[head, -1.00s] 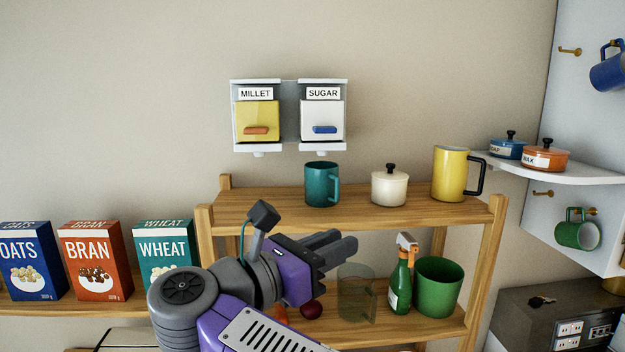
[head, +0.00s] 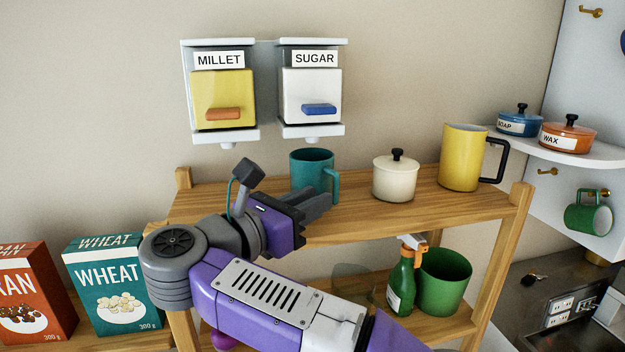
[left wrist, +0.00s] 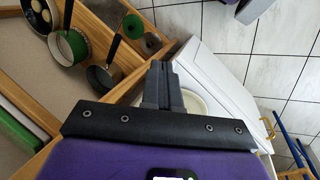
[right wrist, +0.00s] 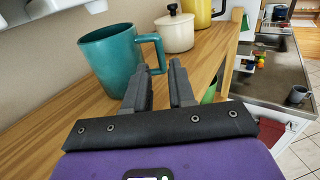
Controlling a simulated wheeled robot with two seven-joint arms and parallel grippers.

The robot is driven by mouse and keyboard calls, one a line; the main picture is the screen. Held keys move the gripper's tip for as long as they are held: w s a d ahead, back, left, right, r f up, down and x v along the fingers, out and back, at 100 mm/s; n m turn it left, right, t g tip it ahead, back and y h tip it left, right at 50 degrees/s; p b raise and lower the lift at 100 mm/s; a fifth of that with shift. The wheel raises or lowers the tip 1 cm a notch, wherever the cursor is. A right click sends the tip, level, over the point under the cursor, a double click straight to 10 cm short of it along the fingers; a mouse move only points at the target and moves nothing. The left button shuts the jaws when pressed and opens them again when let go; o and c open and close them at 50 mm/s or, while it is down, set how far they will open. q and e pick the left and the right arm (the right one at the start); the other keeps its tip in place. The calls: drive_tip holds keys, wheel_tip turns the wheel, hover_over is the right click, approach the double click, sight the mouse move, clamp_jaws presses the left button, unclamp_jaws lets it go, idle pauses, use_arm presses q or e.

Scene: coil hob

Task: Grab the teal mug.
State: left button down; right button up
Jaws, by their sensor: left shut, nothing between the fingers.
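The teal mug (head: 308,172) stands upright on the top board of the wooden shelf, its handle to the right. In the right wrist view the mug (right wrist: 112,62) is just ahead and left, with its handle close to my fingertips. My right gripper (head: 322,203) is in front of the mug at board height and covers its lower part. In the right wrist view this gripper (right wrist: 160,68) is open, with a gap between the fingers and nothing held. My left gripper (left wrist: 159,68) shows only in the left wrist view, shut and empty.
A cream lidded pot (head: 395,178) and a yellow mug (head: 460,160) stand right of the teal mug. MILLET (head: 223,97) and SUGAR (head: 311,95) dispensers hang above. A green spray bottle (head: 401,285) and a green pot (head: 445,282) are on the lower board.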

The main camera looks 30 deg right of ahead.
sight(334, 189)
drive_tip(key=x, duration=0.4)
drive_tip(key=shift+a, duration=0.1)
clamp_jaws()
drive_tip(key=shift+r, duration=0.1)
